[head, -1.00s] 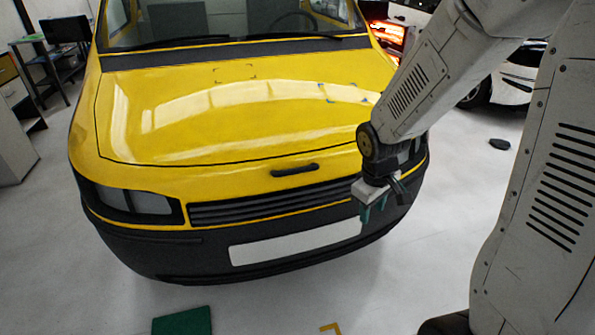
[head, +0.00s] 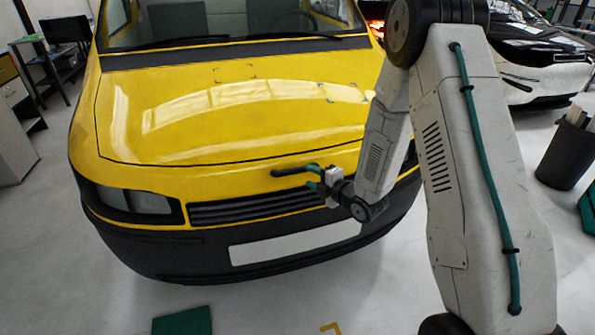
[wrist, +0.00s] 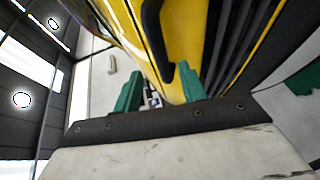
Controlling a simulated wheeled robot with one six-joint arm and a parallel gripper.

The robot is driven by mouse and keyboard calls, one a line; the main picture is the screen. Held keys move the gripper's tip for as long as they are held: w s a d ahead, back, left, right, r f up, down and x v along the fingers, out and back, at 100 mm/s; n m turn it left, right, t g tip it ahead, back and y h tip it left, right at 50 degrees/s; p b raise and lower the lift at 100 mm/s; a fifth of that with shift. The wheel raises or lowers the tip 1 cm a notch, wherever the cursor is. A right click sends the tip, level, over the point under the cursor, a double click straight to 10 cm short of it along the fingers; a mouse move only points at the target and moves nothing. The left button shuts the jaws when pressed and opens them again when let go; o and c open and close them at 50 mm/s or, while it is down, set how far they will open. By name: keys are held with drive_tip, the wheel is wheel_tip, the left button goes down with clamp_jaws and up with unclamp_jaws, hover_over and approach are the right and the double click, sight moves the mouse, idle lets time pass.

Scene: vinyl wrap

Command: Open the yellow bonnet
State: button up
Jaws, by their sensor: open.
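The yellow bonnet (head: 180,120) is down on the front of the yellow van in the head view. A short black handle (head: 288,172) sits at its front edge, above the grille. My gripper (head: 309,176) is at the handle's right end, with its green fingers pointing left, one above the other. The jaws are open. In the wrist view, the black handle (wrist: 155,45) reaches down toward the gap between the two green fingers (wrist: 160,80), nearer the right one. I cannot tell whether either finger touches it.
The dark grille (head: 255,207) and white plate (head: 295,243) lie just below my gripper. A dark bin (head: 566,155) stands at the right. A green mat (head: 182,321) lies on the floor in front.

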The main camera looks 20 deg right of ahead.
sight(300, 171)
drive_tip(key=x, duration=0.7)
drive_tip(key=shift+w+a+f, duration=0.1)
drive_tip(key=shift+w, duration=0.1)
clamp_jaws()
